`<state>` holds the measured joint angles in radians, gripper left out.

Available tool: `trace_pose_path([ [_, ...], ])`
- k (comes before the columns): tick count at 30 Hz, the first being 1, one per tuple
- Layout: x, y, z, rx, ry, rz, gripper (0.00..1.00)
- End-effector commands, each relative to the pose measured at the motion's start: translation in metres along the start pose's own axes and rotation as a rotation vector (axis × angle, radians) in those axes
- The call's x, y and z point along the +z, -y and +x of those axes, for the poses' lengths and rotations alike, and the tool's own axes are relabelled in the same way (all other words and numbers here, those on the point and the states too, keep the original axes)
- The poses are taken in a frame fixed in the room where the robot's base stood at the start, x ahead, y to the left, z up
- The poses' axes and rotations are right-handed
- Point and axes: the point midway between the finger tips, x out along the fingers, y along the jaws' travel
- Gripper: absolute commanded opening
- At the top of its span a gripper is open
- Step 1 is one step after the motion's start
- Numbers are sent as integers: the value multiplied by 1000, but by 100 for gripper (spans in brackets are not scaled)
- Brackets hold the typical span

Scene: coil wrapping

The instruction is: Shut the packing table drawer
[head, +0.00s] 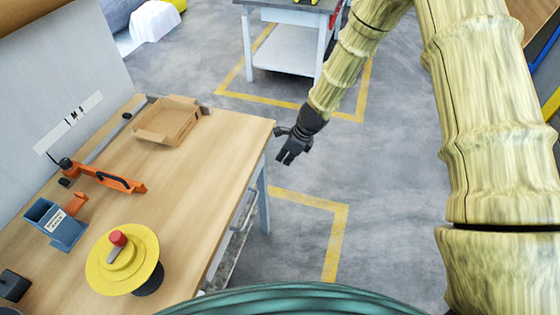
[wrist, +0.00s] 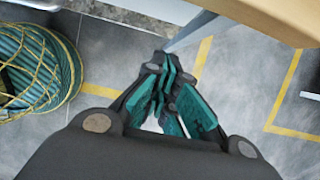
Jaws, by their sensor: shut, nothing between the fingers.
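The packing table (head: 185,185) has a pale wooden top and fills the left of the head view. Below its right edge a grey bar handle (head: 243,214) shows, with a grey front (head: 222,268) beneath the top. I take this as the drawer; the table top hides most of it, so I cannot tell how far it stands out. My gripper (head: 287,158) is shut and empty, pointing down just off the table's far right corner, apart from the handle. In the wrist view its dark and teal fingers (wrist: 172,95) are together; the table edge (wrist: 285,18) shows at upper right.
On the table lie an open cardboard box (head: 167,120), an orange tool (head: 118,182), a blue holder (head: 58,226) and a yellow disc (head: 112,262) with a red knob. A white-legged workbench (head: 290,52) stands behind. The grey floor right of the table is clear.

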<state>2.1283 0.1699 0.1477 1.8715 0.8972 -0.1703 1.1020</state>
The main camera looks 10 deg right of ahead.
Motion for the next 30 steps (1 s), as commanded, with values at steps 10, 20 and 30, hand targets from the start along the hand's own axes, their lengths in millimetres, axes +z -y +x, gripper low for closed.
trace_pose_path([
  [10, 0, 0, -43, -2, -1, -2, 0],
  [20, 0, 0, -68, -1, -1, -2, 0],
  [30, -14, -9, -60, 6, -31, -42, 0],
])
